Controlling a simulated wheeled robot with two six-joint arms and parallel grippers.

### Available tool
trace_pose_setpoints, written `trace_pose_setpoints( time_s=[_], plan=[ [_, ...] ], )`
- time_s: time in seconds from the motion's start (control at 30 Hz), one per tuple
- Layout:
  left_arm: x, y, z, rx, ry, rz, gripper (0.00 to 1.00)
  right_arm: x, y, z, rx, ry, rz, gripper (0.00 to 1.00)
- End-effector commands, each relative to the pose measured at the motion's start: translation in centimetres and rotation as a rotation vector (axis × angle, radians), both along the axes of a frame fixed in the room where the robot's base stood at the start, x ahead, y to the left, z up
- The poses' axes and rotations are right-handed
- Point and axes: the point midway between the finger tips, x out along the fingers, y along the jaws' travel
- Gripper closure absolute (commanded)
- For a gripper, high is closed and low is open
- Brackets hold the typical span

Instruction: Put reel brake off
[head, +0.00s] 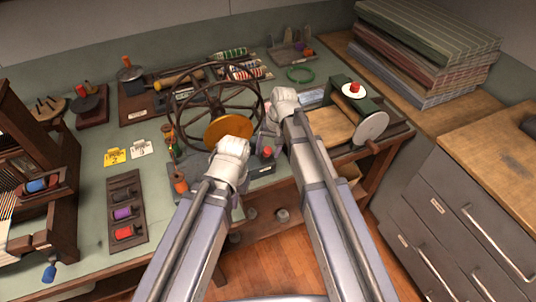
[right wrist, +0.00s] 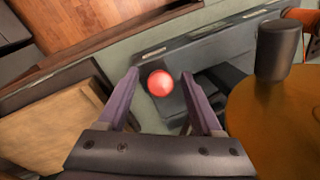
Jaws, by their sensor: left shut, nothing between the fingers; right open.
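The reel (head: 218,112) has dark spoked wheels and an orange disc (head: 229,129) at its front. A red ball knob (head: 267,152) shows low beside the reel, between my arms; I take it for the brake knob. In the right wrist view the red knob (right wrist: 160,83) sits over a dark grey base, in line with the gap between the fingers of my right gripper (right wrist: 160,75). That gripper is open; contact with the knob cannot be told. My left gripper (head: 232,147) is shut and empty in front of the orange disc. Its fingertips are hard to make out.
The orange disc (right wrist: 270,120) and its dark upright handle (right wrist: 279,50) stand close right of my right gripper. A green-framed device with a white disc (head: 371,128) stands to the right. A dark tray (head: 127,205) and yellow tag (head: 115,156) lie left on the bench.

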Motion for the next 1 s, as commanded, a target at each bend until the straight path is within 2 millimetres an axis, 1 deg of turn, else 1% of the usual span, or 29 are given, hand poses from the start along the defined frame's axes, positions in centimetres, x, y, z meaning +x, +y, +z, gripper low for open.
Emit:
trace_pose_setpoints(
  time_s=[0.23, 0.8, 0.83, 1.0],
  plan=[
    [0.0, 0.0, 0.01, 0.0, 0.0, 0.0, 1.0, 0.0, 0.03, 0.01, 0.0, 0.0, 0.0, 0.33],
    [0.0, 0.0, 0.0, 0.0, 0.0, 0.0, 1.0, -0.01, 0.03, 0.0, 0.0, 0.0, 0.0, 0.97],
    [0.0, 0.0, 0.0, 0.0, 0.0, 0.0, 1.0, -0.01, 0.03, 0.0, 0.0, 0.0, 0.0, 1.0],
    [0.0, 0.0, 0.0, 0.0, 0.0, 0.0, 1.0, -0.01, 0.03, 0.0, 0.0, 0.0, 0.0, 1.0]
  ],
)
